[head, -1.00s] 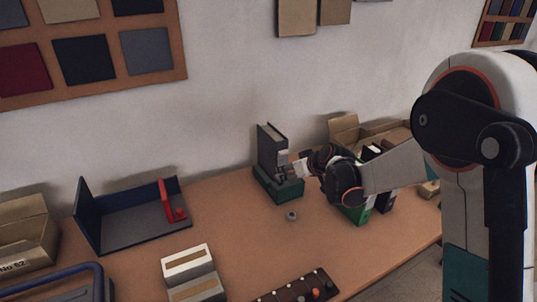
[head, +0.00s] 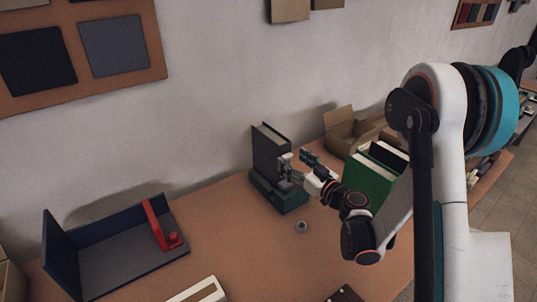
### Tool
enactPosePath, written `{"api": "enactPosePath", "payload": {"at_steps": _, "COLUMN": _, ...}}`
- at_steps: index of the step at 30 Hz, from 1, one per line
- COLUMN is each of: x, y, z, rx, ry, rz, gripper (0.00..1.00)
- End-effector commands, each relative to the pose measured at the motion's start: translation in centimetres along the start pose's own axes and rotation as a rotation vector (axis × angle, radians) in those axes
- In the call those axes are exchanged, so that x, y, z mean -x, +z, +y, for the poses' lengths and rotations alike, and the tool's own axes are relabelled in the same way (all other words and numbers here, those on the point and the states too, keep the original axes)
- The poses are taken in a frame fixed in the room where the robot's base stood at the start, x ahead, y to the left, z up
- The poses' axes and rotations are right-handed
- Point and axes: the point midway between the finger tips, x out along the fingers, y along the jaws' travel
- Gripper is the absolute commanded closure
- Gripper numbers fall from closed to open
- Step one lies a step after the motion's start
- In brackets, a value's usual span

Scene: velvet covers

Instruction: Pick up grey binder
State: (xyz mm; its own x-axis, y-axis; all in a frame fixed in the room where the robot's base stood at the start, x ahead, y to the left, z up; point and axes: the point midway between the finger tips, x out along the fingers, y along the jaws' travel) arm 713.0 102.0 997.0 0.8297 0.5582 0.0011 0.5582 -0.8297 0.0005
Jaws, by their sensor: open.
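The grey binder (head: 268,148) stands upright in a green holder (head: 280,195) near the wall, at the middle of the head view. It is dark grey with pale page edges on top. My gripper (head: 297,174) is open at the binder's right side, close to it. I cannot tell whether the fingers touch the binder, and part of its lower right side is hidden behind them.
A green binder (head: 370,182) and a black one (head: 388,155) stand right of my gripper, by an open cardboard box (head: 347,135). A blue-sided tray (head: 125,250) with a red bracket (head: 160,226) lies left. A small round piece (head: 301,226) lies in front of the holder.

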Motion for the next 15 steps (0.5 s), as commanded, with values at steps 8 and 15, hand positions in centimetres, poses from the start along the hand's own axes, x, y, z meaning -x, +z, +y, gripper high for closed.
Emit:
{"api": "enactPosePath", "payload": {"at_steps": 8, "x": -4.7, "y": 0.2, "z": -0.1, "rx": -0.001, "ry": -0.002, "rz": -0.001, "gripper": 0.33}}
{"api": "enactPosePath", "payload": {"at_steps": 15, "x": -6.2, "y": 0.3, "z": 0.0, "rx": -0.001, "ry": -0.001, "rz": -0.001, "gripper": 0.33}}
